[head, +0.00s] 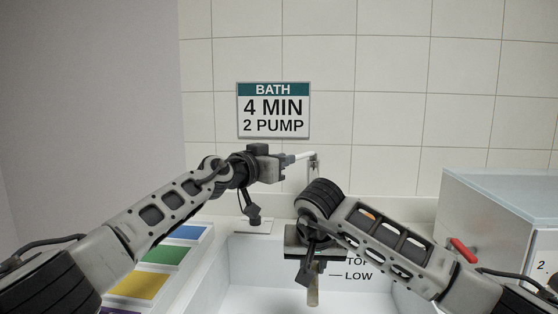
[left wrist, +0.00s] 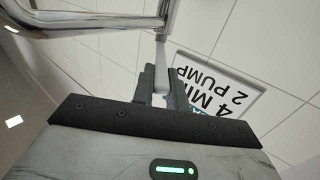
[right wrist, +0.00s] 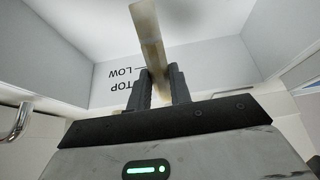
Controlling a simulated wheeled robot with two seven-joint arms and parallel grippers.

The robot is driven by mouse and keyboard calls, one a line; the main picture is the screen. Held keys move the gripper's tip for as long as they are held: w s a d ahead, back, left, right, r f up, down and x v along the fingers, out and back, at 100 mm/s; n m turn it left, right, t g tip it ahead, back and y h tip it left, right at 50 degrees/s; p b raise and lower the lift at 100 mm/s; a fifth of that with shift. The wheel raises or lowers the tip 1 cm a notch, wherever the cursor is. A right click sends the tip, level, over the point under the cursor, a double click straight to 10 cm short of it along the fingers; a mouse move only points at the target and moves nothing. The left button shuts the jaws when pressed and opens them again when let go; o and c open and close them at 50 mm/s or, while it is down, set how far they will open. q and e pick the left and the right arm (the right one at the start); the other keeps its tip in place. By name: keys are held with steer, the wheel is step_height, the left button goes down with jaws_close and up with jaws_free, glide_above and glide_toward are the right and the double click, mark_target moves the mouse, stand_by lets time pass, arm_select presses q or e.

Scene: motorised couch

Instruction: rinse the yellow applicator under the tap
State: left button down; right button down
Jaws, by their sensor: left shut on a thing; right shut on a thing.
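My left gripper (head: 284,161) is shut on the pale tap lever (head: 303,155) by the tiled wall; the lever (left wrist: 160,55) shows between its fingers in the left wrist view, beside the chrome tap (left wrist: 95,22). My right gripper (right wrist: 160,82) is shut on a flat, pale yellowish-tan strip, the applicator (right wrist: 147,28). In the head view the applicator (head: 313,291) hangs down inside the white basin (head: 250,280), below the right gripper, whose fingers are mostly hidden. I cannot make out any water stream.
The basin's back wall carries TOP and LOW marks (head: 358,275). Coloured pads (head: 165,255) line the left side. A pale cabinet (head: 500,205) with a red handle (head: 463,250) stands at right. A sign (head: 273,110) reads BATH 4 MIN 2 PUMP.

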arm_select(q)
steer(key=shift+r, duration=0.15)
steer(key=c, duration=1.4)
jaws_free()
steer(key=shift+s, duration=0.1)
